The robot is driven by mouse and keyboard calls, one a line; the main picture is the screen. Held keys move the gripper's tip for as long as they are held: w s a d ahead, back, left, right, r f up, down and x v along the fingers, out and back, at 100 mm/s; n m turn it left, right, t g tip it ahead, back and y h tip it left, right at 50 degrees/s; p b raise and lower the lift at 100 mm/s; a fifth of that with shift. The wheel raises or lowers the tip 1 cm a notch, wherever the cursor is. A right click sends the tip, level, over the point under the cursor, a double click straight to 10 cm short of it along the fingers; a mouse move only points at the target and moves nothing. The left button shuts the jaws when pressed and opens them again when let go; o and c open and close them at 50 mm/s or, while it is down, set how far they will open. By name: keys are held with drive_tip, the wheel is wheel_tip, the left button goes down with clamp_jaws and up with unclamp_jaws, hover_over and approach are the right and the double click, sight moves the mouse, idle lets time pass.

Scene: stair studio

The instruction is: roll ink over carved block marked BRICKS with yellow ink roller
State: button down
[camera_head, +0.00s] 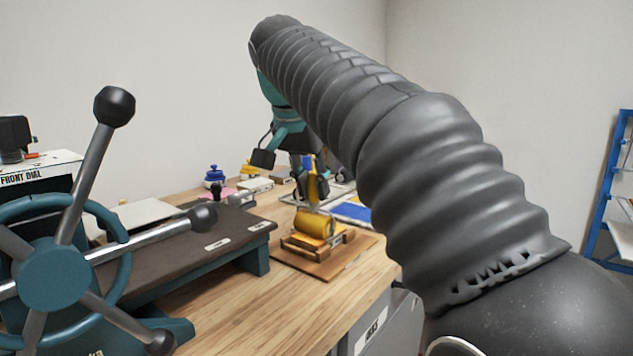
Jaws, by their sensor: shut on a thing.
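The yellow ink roller (316,224) is held by my gripper (312,188), which is shut on its upright handle. Its yellow drum lies low over a small wooden block (308,246), which sits on a brown board (335,262) near the table's right edge. The drum seems to rest on the block or just above it; I cannot tell which. The drum covers most of the block's top. I cannot read any marking on the block. My arm hides part of the area to the right of the gripper.
A press with a teal wheel (52,275) and long lever handles stands at the left, beside a dark press bed (185,245). A blue ink slab (352,211) lies behind the roller. A blue pot (215,176) stands further back. Bare wooden table (235,305) shows in front.

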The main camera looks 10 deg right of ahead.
drive_tip(key=shift+s+a, duration=1)
drive_tip(key=shift+s, duration=0.1)
wheel_tip(320, 180, up, 7)
idle(0.7)
idle(0.5)
